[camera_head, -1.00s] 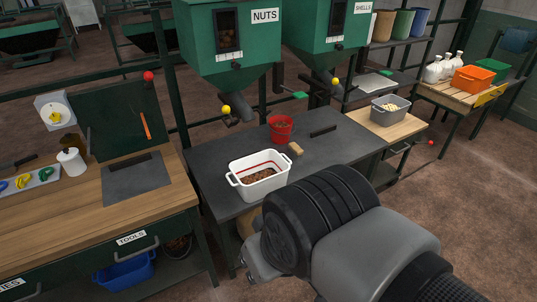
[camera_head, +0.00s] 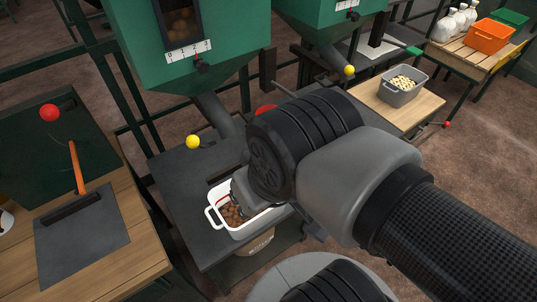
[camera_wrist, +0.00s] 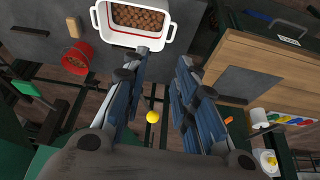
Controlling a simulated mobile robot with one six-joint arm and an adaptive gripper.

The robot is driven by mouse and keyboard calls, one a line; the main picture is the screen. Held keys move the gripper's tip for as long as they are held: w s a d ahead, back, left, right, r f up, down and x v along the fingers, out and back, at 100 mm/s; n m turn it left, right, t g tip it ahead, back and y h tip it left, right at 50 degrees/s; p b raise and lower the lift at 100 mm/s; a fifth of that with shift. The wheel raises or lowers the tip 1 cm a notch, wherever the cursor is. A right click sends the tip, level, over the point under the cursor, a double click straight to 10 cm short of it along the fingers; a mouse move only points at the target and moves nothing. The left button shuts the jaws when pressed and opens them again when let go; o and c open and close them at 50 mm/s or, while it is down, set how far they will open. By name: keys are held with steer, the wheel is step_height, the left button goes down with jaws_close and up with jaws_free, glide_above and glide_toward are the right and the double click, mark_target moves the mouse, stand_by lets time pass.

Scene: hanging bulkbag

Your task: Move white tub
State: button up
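The white tub (camera_head: 243,232) stands on the dark grey table under the chute of the green hopper. It holds brown nuts and has a handle at its left end. My arm hides its right part in the head view. In the wrist view the tub (camera_wrist: 128,40) shows at the top, with a red line inside its rim and a handle at each end. My gripper (camera_wrist: 166,57) is open, with nothing between its fingers. Its left fingertip shows close to the tub's wall; I cannot tell if they touch.
A red bucket (camera_wrist: 77,58) and a small tan block (camera_wrist: 73,27) are near the tub. Yellow-knobbed levers (camera_head: 193,142) stick out from the hoppers. A grey tub (camera_head: 402,90) is on the wooden table at right. A wooden workbench (camera_head: 130,225) is at left.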

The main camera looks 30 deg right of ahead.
steer(key=n+g+p, duration=0.4)
steer(key=n+p, duration=1.3)
steer(key=n, duration=0.1)
glide_above(272, 207)
step_height(272, 207, down, 22)
steer(key=shift+s+f, duration=0.3)
steer(key=shift+s, duration=0.1)
steer(key=shift+f, duration=0.1)
steer(key=f+b, duration=1)
steer(key=f, duration=0.1)
steer(key=w+f+b, duration=0.1)
steer(key=f+b, duration=0.3)
steer(key=f, duration=0.2)
steer(key=shift+f+b, duration=0.1)
steer(key=shift+b, duration=0.3)
steer(key=shift+c, duration=0.2)
